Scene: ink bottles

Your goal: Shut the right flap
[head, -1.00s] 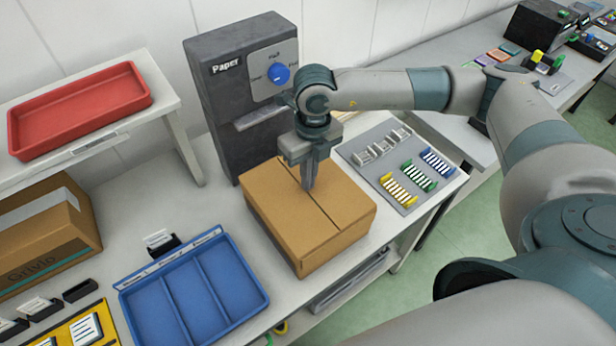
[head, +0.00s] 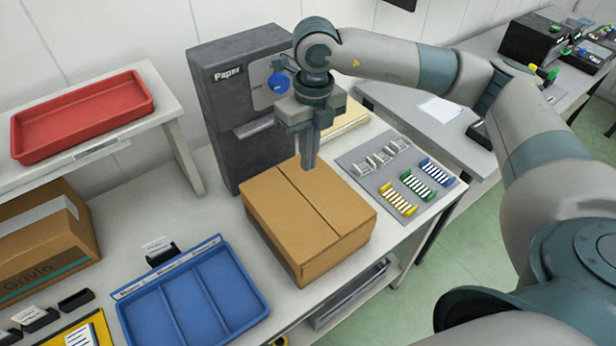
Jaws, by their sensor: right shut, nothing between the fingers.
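A brown cardboard box (head: 310,225) stands on the white table in the middle of the head view. Its top is covered by two flaps that lie flat, with a thin seam between them. The right flap (head: 330,195) lies level with the left flap (head: 275,207). My right gripper (head: 308,165) is shut and empty, pointing down over the back part of the box top near the seam. I cannot tell whether its tips touch the cardboard. My left gripper is not in view.
A dark paper dispenser (head: 230,100) stands behind the box. A blue divided tray (head: 195,310) is at the front left. A grey mat (head: 372,172) with coloured racks lies to the right. A red tray (head: 80,118) sits on a raised shelf at the left.

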